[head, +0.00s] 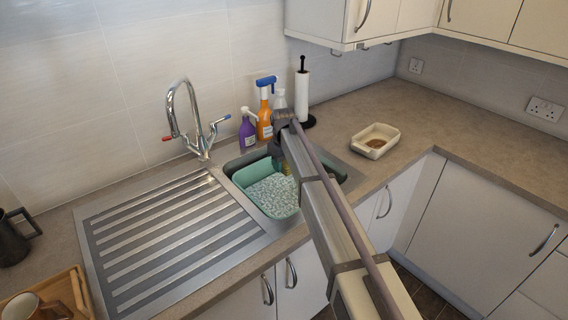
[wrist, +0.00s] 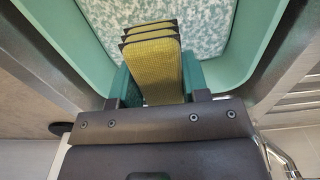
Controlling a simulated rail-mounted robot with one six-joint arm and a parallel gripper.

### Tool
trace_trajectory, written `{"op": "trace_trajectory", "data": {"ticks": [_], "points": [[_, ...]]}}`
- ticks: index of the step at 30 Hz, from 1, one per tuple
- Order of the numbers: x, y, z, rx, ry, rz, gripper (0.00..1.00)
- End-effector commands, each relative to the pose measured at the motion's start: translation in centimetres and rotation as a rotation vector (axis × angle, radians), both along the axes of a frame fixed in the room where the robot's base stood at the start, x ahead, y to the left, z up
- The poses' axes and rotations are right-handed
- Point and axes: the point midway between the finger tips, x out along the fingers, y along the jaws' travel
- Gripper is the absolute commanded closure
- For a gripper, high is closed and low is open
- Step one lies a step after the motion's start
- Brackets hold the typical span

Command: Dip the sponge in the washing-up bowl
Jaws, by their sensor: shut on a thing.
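The teal washing-up bowl (head: 242,181) sits in the sink, holding pale, speckled, foamy water (head: 273,195). Its wall also shows in the wrist view (wrist: 62,42). My gripper (head: 279,155) is over the back right part of the bowl. In the wrist view, my gripper (wrist: 161,92) is shut on the yellow sponge (wrist: 162,72), which has a textured face and dark layered edges at its far end. The sponge is over the foamy water within the bowl's outline. I cannot tell whether it touches the water. In the head view my arm hides most of the sponge.
Behind the sink stand a purple bottle (head: 247,134), an orange spray bottle (head: 265,112) and a paper towel roll (head: 301,95). The tap (head: 190,110) rises at the back left. A ridged drainer (head: 165,240) lies left; a cream dish (head: 375,141) sits right on the worktop.

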Motion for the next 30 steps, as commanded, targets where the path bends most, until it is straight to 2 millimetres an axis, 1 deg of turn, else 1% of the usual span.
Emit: {"op": "trace_trajectory", "data": {"ticks": [30], "points": [[0.0,-0.1,-12.9,0.0,0.0,0.001,0.77]]}}
